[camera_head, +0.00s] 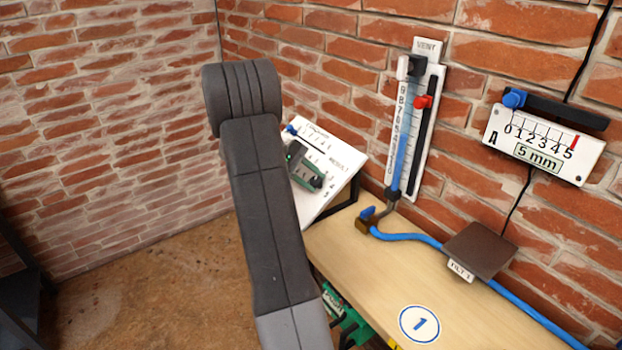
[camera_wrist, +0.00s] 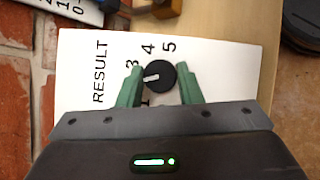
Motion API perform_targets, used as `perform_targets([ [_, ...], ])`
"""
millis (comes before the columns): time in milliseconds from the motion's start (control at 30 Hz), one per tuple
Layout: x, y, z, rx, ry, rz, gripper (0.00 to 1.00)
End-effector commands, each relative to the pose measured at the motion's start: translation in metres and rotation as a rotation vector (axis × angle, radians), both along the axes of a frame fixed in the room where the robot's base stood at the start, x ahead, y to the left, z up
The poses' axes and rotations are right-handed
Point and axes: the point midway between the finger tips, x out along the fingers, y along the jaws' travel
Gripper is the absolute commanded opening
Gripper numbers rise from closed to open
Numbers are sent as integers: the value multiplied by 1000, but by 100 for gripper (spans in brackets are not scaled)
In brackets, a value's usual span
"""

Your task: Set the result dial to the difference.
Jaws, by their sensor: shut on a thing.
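The result dial is a black knob (camera_wrist: 163,70) with a white pointer mark, on a white panel (camera_wrist: 85,75) lettered RESULT in the wrist view. My gripper (camera_wrist: 159,72) has its green fingers on both sides of the knob and is shut on it. The pointer faces left and slightly down, toward the left finger. The digits 1, 3, 4 and 5 show around the knob; the left finger covers the stretch between 1 and 3. In the head view, my gripper (camera_head: 304,168) is over the tilted panel (camera_head: 340,140) and hides the knob.
A vertical scale (camera_head: 419,120) with a blue column and red marker is on the brick wall. Gauge A (camera_head: 545,144) reads 0 to 5, with a 5 mm label. A blue hose (camera_head: 410,237), valve (camera_head: 370,215) and brown plate (camera_head: 482,250) are on the wooden bench (camera_head: 345,255).

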Motion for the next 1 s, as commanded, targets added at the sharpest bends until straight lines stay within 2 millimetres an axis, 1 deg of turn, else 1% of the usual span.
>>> perform_targets([
  [300,0,0,0,0,1,-1,9],
  [333,0,0,0,0,1,-1,36],
  [400,0,0,0,0,1,-1,50],
  [433,0,0,0,0,1,-1,53],
  [767,0,3,2,0,0,0,53],
  [867,2,11,8,1,-3,0,53],
  [1000,5,32,26,1,-2,2,53],
])
